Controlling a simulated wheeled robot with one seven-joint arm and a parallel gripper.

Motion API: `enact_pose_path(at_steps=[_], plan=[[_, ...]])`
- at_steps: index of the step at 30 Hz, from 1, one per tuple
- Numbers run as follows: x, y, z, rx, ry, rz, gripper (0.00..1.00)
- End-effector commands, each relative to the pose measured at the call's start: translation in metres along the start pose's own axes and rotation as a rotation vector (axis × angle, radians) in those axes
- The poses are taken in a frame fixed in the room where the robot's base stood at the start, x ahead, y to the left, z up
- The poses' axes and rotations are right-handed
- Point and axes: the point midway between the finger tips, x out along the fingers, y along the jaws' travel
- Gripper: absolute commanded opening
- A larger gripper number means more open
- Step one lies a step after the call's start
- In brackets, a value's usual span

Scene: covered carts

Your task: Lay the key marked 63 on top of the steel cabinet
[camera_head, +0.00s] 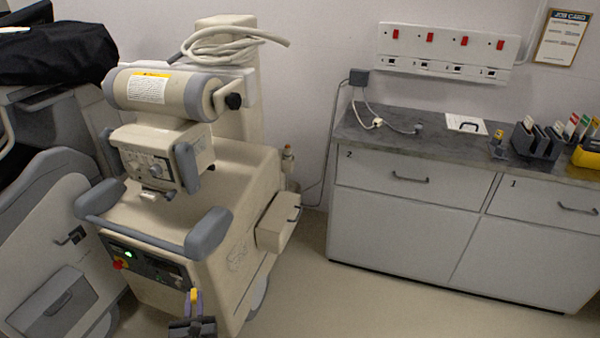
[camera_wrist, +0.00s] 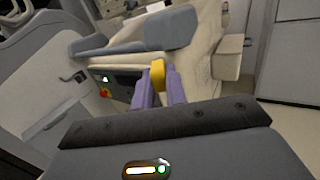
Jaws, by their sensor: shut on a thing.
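My gripper (camera_head: 193,306) is at the bottom of the head view, in front of the beige mobile machine. Its two purple fingers also show in the wrist view (camera_wrist: 160,84). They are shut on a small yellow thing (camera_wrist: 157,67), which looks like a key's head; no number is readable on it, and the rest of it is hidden. A grey cabinet (camera_head: 405,225) with drawers marked 2 and 1 stands at the right, apart from my gripper; it may be the steel cabinet. Its dark top (camera_head: 420,143) has bare stretches.
The beige machine (camera_head: 255,165) with a green-lit panel (camera_head: 145,262) stands close behind my gripper. On the cabinet top are a cable with plugs (camera_head: 378,123), a white card (camera_head: 466,123), and a dark rack (camera_head: 537,139). Floor is clear between machine and cabinet.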

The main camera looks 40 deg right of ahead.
Motion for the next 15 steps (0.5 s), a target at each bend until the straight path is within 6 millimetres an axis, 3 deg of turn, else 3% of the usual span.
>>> enact_pose_path(at_steps=[1, 3, 15], plan=[[0.008, -0.004, 0.022, -0.006, 0.000, 0.028, 0.00], [0.017, -0.007, 0.035, -0.005, 0.003, 0.074, 0.00], [0.051, -0.032, 0.097, 0.006, 0.017, 0.318, 0.00]])
